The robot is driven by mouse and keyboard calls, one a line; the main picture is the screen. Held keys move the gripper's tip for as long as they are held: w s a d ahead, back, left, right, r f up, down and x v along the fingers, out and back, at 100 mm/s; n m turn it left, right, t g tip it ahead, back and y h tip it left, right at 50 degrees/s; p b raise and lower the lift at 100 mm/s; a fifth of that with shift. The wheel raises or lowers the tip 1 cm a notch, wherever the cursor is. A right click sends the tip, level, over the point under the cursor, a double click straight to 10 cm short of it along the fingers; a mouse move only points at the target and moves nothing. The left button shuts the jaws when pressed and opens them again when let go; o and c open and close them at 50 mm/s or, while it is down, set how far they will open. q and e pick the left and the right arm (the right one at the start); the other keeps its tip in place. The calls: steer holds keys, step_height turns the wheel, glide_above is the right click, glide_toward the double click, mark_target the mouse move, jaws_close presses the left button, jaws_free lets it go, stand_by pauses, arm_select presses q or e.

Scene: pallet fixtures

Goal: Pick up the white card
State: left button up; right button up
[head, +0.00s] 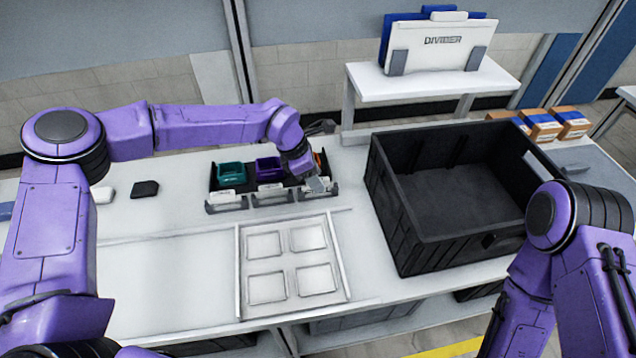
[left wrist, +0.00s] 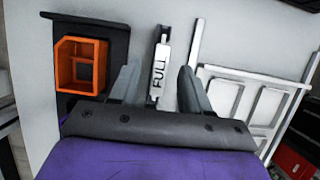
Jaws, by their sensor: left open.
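A white card (left wrist: 161,60) marked FULL stands between the two open fingers of my left gripper (left wrist: 158,80) in the left wrist view. The fingers are on either side of it and look apart from it. In the head view my left gripper (head: 318,184) is over the right end of the bin rack, where it partly hides the card there. Two other white cards, a left one (head: 228,197) and a middle one (head: 271,190), stand in front of the teal and purple bins. My right arm is at the lower right, its gripper out of view.
A black rack holds a teal bin (head: 230,174), a purple bin (head: 268,170) and an orange bin (left wrist: 82,64). A white four-pocket tray (head: 291,246) lies in front. A large black crate (head: 400,212) stands right. The table left of the tray is clear.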

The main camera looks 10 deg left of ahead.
arm_select(q)
jaws_close()
